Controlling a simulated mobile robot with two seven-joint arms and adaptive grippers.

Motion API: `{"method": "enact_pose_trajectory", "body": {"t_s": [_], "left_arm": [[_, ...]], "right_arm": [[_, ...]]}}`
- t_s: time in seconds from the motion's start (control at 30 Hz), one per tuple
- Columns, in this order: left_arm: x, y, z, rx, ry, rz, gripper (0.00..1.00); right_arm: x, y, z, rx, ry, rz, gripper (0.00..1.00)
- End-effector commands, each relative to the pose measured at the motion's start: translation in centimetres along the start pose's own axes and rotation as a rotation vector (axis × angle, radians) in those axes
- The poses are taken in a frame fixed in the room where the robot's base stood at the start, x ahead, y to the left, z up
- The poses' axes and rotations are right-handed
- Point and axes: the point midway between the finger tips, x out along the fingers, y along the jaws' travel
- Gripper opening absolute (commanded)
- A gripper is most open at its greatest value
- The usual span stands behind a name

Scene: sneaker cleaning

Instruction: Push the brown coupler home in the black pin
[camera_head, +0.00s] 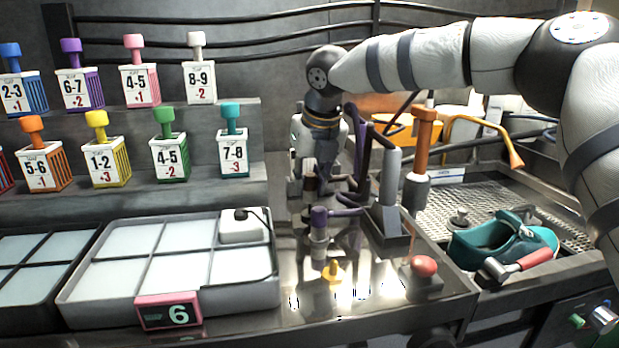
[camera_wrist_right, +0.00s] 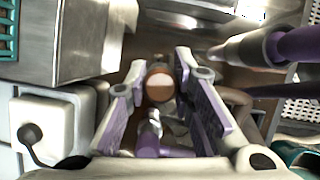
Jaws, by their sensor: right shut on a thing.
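My right gripper (camera_head: 318,188) reaches down from the upper right to the back of the metal bench. In the wrist view its two purple-padded fingers (camera_wrist_right: 160,98) stand on either side of the brown coupler (camera_wrist_right: 160,86), a round piece with a brown rim and pale top. The gripper is shut on it. In the head view the coupler (camera_head: 310,182) is a small dark brown patch beside the fingers. I cannot make out the black pin; the coupler and fingers seem to cover it, so I cannot tell how deep the coupler sits. My left gripper is out of view.
A purple-capped metal fitting (camera_head: 319,232) stands just in front of the gripper. A purple-and-grey stand (camera_head: 385,205) and an orange-handled tool (camera_head: 420,150) are close on the right. A white sectioned tray (camera_head: 100,275) is left; a teal sneaker (camera_head: 500,240) lies right.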

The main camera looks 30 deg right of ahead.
Motion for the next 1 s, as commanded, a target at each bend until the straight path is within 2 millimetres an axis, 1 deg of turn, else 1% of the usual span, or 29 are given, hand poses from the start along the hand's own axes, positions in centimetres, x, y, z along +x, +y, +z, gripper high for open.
{"method": "enact_pose_trajectory", "body": {"t_s": [1.0], "left_arm": [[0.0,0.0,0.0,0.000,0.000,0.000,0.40]], "right_arm": [[2.4,0.0,-1.0,-0.001,-0.001,0.000,0.00]]}}
